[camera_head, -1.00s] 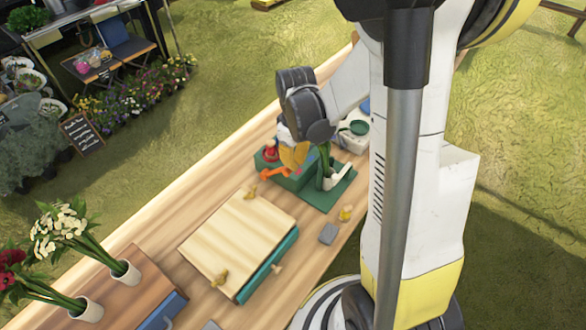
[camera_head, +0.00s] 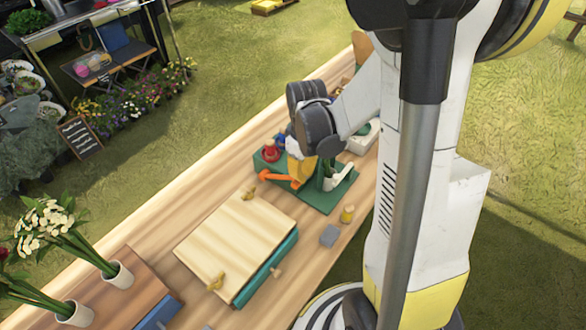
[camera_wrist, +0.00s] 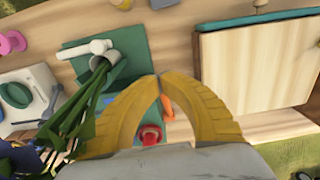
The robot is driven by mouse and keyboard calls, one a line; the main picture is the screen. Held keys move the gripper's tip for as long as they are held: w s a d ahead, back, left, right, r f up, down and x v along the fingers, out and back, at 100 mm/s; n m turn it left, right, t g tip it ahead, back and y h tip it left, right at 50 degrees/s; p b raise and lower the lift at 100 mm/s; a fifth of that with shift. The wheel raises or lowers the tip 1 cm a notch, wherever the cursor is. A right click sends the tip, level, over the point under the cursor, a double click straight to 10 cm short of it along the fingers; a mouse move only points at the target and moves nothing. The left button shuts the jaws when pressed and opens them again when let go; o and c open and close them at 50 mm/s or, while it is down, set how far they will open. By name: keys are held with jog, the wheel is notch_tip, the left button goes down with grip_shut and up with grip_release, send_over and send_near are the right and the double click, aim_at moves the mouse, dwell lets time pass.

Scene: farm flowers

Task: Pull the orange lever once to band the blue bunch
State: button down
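The orange lever (camera_head: 279,179) sticks out from the green bander (camera_head: 262,163), which has a red knob (camera_head: 271,154) on top. My gripper (camera_head: 298,181) is beside the lever, low over the bander. In the wrist view, the yellow fingertips (camera_wrist: 158,76) meet with nothing visible between them. A piece of the lever (camera_wrist: 167,106) shows behind the fingers, partly hidden by the right one. The bunch's green stems (camera_wrist: 92,92) stand in a white-armed holder (camera_wrist: 100,48); its blue flowers (camera_wrist: 22,160) are dark at the lower left. Whether the gripper touches the lever cannot be told.
A pale wooden board on a teal box (camera_head: 236,236) stands in front of the bander. A white box with a green lid (camera_wrist: 18,95) is beside the stems. Flower vases (camera_head: 118,274) stand at the front left.

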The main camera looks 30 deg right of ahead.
jog(key=shift+s+d+f+b, duration=0.1)
jog(key=shift+s+f+b, duration=0.2)
jog(key=shift+f, duration=0.25)
jog(key=shift+s+d+f+b, duration=0.15)
jog(key=shift+s+f+b, duration=0.15)
jog(key=shift+f+b, duration=0.6)
jog(key=shift+s+d+f+b, duration=0.1)
jog(key=shift+s+f+b, duration=0.15)
jog(key=shift+f+b, duration=0.6)
jog(key=shift+f, duration=0.1)
jog(key=shift+s+d+f+b, duration=0.1)
jog(key=shift+s+f+b, duration=0.05)
jog(key=shift+f+b, duration=1.65)
jog(key=shift+f, duration=0.1)
jog(key=shift+f, duration=0.15)
notch_tip(320, 180, up, 15)
jog(key=s+p, duration=0.2)
jog(key=p, duration=0.9)
jog(key=shift+d+p, duration=0.35)
jog(key=shift+d, duration=0.05)
